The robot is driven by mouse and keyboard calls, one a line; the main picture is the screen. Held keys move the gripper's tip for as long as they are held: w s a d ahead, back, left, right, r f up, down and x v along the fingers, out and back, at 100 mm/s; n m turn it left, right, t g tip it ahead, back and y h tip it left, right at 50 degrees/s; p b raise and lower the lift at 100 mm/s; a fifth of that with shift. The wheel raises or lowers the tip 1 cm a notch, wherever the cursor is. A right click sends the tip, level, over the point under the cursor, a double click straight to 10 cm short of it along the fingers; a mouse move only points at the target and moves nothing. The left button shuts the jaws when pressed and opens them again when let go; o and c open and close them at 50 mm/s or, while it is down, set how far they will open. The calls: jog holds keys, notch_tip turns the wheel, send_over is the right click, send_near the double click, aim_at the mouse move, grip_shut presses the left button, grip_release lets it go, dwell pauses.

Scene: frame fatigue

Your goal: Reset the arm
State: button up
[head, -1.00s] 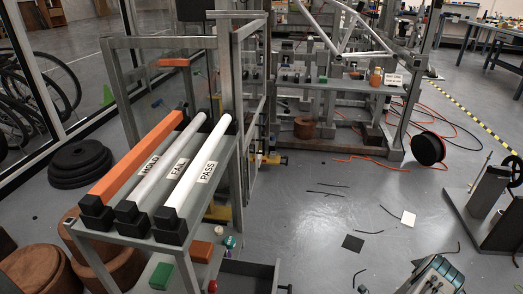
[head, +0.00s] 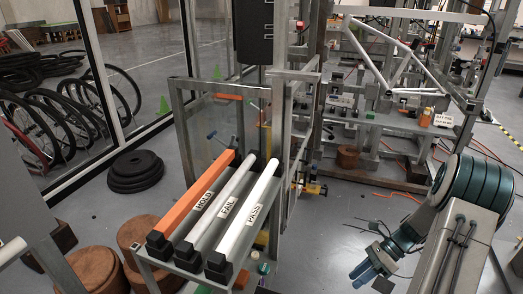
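My arm (head: 468,185), grey with dark teal bands, rises at the right of the head view and bends down to the left. My gripper (head: 364,273) is at its lower end, blue and small, near the bottom edge of the picture. It hangs over the grey floor, to the right of the rack with the tubes, apart from it. I see nothing held in it. Whether its fingers are open or shut is too small to tell.
A rack holds an orange HOLD tube (head: 190,208), a FAIL tube (head: 220,212) and a PASS tube (head: 249,216). Brown round blocks (head: 97,272) and stacked black rings (head: 135,170) stand left. A bicycle frame (head: 388,70) is in the rig behind.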

jog(key=s+a+r+n+t+h+p, duration=0.2)
jog(key=r+n+p, duration=0.4)
jog(key=r, duration=0.8)
jog(key=s+a+r+n+t+h+p, duration=0.2)
jog(key=s+a+r+n+h+p, duration=0.2)
jog(key=r, duration=1)
jog(key=s+a+r+n+t+h+p, duration=0.2)
jog(key=s+a+r+n+p, duration=0.4)
jog(key=r, duration=0.9)
jog(key=s+n+h+p, duration=0.1)
jog(key=n+p, duration=0.2)
jog(key=n, duration=0.2)
jog(key=shift+a+n, duration=0.3)
jog(key=shift+a, duration=0.1)
jog(key=shift+s+a, duration=0.1)
